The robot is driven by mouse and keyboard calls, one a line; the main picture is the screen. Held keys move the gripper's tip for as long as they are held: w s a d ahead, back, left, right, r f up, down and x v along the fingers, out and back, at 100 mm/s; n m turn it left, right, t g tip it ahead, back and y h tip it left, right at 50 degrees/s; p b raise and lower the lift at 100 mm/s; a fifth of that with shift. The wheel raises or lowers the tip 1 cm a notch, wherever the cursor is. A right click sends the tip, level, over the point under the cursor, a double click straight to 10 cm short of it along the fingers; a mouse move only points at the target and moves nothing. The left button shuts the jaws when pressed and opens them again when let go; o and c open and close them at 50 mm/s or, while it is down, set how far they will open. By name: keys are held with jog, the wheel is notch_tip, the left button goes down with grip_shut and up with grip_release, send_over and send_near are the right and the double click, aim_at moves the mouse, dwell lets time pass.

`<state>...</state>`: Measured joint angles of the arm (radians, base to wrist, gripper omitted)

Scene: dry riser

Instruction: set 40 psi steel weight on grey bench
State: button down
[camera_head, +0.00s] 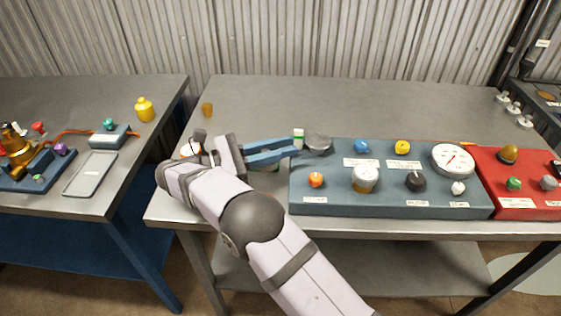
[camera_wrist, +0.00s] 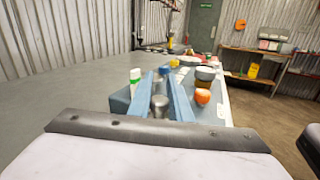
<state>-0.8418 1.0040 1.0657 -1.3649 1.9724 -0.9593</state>
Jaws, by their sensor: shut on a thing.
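My gripper (camera_head: 304,148) has two long blue fingers shut on a round grey metal weight (camera_head: 319,142). In the wrist view the weight shows as a shiny cylinder (camera_wrist: 159,105) between the fingers (camera_wrist: 164,102). It is at the upper left edge of the blue-grey control panel; whether it touches the panel or hangs above it I cannot tell. No 40 psi marking is readable on it. The grey bench (camera_head: 280,100) carries the panel, and its bare top stretches behind the gripper.
A white and green bottle-like thing (camera_head: 298,134) stands close beside the fingers. The panel (camera_head: 335,205) has several knobs and a white gauge (camera_head: 453,160); a red panel (camera_head: 490,197) adjoins it. A small amber cup (camera_head: 207,109) is at the bench's back left. The back middle is clear.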

jog(key=shift+f, duration=2)
jog(key=shift+f, duration=0.4)
jog(key=shift+f, duration=0.3)
